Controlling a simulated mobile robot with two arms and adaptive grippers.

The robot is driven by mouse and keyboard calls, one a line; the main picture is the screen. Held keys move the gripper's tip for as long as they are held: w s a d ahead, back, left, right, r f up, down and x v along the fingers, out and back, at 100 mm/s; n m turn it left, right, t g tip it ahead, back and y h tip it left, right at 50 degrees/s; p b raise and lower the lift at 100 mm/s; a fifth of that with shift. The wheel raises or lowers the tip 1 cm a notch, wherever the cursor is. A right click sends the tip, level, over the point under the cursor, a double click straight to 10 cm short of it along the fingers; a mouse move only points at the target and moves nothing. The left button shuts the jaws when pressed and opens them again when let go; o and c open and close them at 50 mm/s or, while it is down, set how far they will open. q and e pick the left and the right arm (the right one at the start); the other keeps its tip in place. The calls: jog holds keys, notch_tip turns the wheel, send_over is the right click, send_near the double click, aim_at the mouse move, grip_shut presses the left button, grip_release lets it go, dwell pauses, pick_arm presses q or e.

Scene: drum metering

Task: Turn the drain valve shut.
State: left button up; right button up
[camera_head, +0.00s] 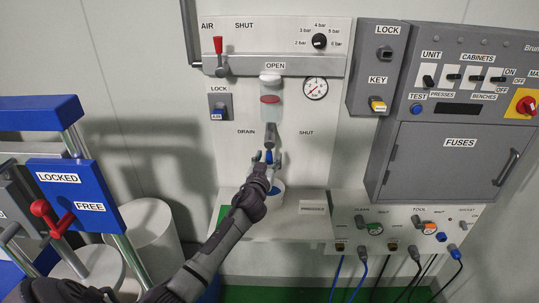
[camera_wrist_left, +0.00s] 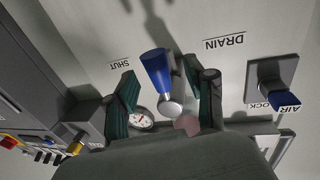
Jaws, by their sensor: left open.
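The drain valve's blue lever (camera_head: 268,155) hangs roughly straight down below the glass bowl on the pale panel, between the DRAIN label (camera_head: 246,132) on the left and the SHUT label (camera_head: 306,132) on the right. My left gripper (camera_head: 267,160) is at the lever with its fingers apart. In the left wrist view, which is upside down, the blue lever (camera_wrist_left: 155,65) with its round silver end stands between the two open green-padded fingers (camera_wrist_left: 165,98). I see a gap on each side of it. My right gripper is not in view.
Above are the red air lever (camera_head: 219,50), pressure gauge (camera_head: 315,88) and air lock (camera_head: 219,106). A grey fuse cabinet (camera_head: 448,150) stands to the right. A shelf (camera_head: 300,222) juts out below. A blue press frame (camera_head: 75,190) is at the left.

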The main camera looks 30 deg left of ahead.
pick_arm(q)
jog(key=shift+x, duration=0.8)
jog(key=shift+c, duration=0.2)
grip_shut()
